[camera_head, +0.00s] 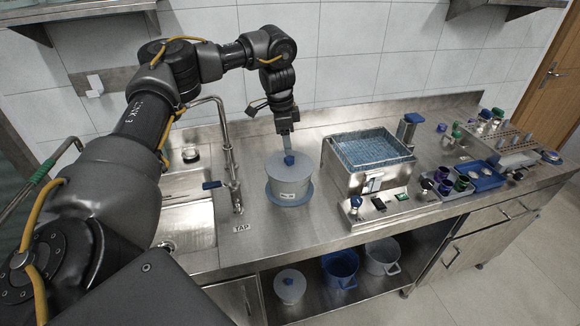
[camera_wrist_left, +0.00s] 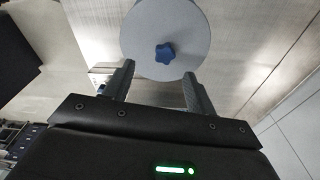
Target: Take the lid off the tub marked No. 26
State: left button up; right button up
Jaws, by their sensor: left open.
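A pale grey tub (camera_head: 290,184) stands upright on a blue round mat (camera_head: 289,201) on the steel counter. A small label shows on its front, too small to read. Its flat grey lid (camera_head: 275,165) is on and has a blue knob (camera_head: 289,160). In the left wrist view the lid (camera_wrist_left: 140,35) and its star-shaped blue knob (camera_wrist_left: 165,54) lie ahead of the fingers. My left gripper (camera_head: 287,143) is above the lid, pointing down, close to the knob. Its fingers (camera_wrist_left: 158,82) are open and empty, with the knob beyond their tips. My right gripper does not show.
A sink (camera_head: 187,205) with a tall tap (camera_head: 230,160) is left of the tub. A steel bath with a blue basket (camera_head: 370,148) stands to the right, with blue trays (camera_head: 478,174) farther right.

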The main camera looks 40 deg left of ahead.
aim_at(289, 158)
pick_arm(q)
jog(key=shift+w+f, duration=0.15)
jog(key=shift+f, duration=0.4)
jog(key=shift+w+f, duration=0.15)
jog(key=shift+f, duration=0.4)
jog(key=shift+s+f, duration=0.1)
jog(key=shift+f, duration=0.2)
jog(key=f, duration=0.1)
jog(key=f+p, duration=0.1)
jog(key=f, duration=0.1)
jog(key=shift+w+a+f+p, duration=0.1)
jog(key=shift+w+f+p, duration=0.2)
jog(key=shift+p, duration=0.1)
jog(key=shift+f, duration=0.45)
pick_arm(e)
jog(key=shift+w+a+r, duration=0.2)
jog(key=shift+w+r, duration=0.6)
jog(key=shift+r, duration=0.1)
pick_arm(q)
jog(key=c, duration=1.1)
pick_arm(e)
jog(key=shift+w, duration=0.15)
pick_arm(q)
jog(key=shift+r, duration=0.1)
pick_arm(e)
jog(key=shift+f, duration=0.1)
